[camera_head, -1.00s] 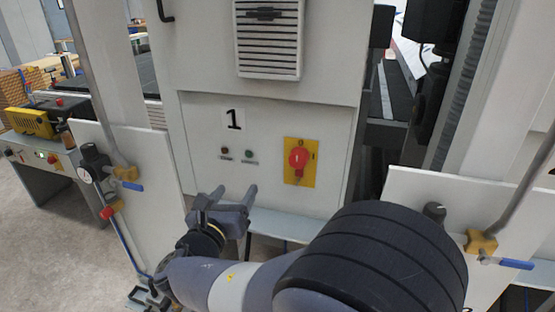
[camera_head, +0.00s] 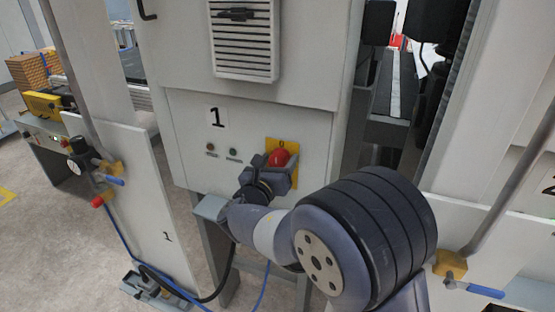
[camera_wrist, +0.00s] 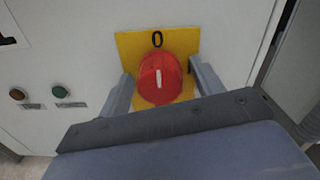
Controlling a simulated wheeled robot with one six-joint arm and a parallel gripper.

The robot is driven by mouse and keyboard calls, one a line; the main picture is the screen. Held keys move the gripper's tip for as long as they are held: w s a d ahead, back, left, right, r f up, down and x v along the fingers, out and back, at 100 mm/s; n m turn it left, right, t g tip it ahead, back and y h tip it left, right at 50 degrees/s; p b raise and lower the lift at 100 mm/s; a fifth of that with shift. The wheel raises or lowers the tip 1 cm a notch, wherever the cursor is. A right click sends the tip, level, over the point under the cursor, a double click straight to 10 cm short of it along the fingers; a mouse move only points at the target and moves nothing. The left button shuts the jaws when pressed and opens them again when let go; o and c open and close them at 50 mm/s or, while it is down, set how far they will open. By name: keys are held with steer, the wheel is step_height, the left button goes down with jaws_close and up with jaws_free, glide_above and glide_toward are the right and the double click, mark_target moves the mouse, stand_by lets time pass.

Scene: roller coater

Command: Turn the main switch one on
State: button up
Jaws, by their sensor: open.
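The main switch one is a red rotary knob (camera_head: 279,157) on a yellow plate (camera_head: 295,145), mounted on a white cabinet panel below the label 1 (camera_head: 217,117). In the wrist view the red knob (camera_wrist: 160,78) has a white mark standing nearly upright, below the 0 on the yellow plate (camera_wrist: 185,41). My gripper (camera_head: 279,168) is at the knob. In the wrist view its two fingers (camera_wrist: 163,88) are apart, one on each side of the knob, with gaps visible. The lower part of the plate is hidden behind my gripper.
An amber button (camera_wrist: 18,93) and a green button (camera_wrist: 60,92) sit left of the switch. A vent (camera_head: 244,45) is above it. A valve with a blue handle (camera_head: 114,181) stands at left, another (camera_head: 485,291) at right. Hoses hang below the cabinet.

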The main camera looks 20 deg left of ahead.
steer(key=shift+c, duration=0.2)
steer(key=c, duration=0.9)
steer(key=shift+c, duration=0.2)
